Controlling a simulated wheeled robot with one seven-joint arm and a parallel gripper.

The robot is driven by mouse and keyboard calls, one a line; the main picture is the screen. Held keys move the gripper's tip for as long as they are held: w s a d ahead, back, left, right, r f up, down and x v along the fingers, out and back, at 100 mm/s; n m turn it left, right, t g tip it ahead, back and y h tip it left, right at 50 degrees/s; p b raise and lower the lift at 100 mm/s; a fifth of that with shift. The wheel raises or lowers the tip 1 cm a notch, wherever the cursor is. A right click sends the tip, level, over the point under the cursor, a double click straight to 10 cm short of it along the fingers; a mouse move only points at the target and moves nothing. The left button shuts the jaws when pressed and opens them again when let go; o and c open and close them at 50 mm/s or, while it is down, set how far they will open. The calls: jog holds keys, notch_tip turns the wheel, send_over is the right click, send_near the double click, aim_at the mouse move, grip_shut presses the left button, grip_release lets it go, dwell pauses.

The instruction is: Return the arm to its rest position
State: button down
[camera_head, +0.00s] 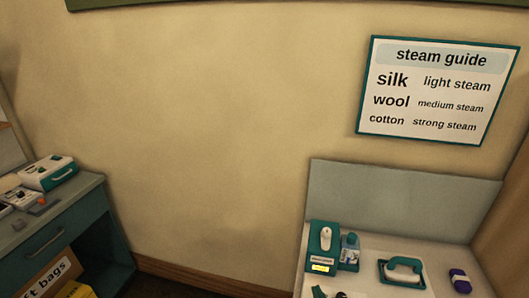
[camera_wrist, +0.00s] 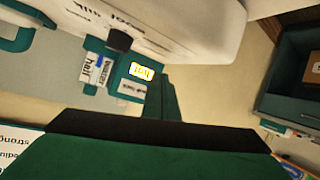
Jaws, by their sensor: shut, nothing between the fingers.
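In the wrist view, my gripper (camera_wrist: 160,132) fills the lower part as a wide dark green and black shape. It is shut, with nothing held. Above it are a teal stand with a yellow "hot" display (camera_wrist: 142,72) and a large white body (camera_wrist: 190,25) with lettering, partly cut off by the top edge. In the head view, neither my arm nor my gripper shows. There the teal stand (camera_head: 315,252) with a white top and yellow display sits on the table at the lower right.
A steam guide sign (camera_head: 440,88) hangs above. A dark teal cabinet (camera_head: 60,228) stands left. Bare wall lies between.

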jog(key=s+a+f+m+t+h, duration=0.1)
jog(key=s+a+f+m, duration=0.25)
jog(key=s+a, duration=0.25)
jog(key=s+a+f+m+h, duration=0.1)
jog(key=s+a+f+m, duration=0.1)
jog(key=s+a+f, duration=0.4)
jog(key=s+a+r+n, duration=0.1)
jog(key=s+r, duration=0.1)
jog(key=s, duration=0.9)
jog(key=s+a+r+n+t+y, duration=0.1)
jog(key=s+a, duration=0.1)
jog(key=s, duration=0.9)
jog(key=shift+r, duration=0.4)
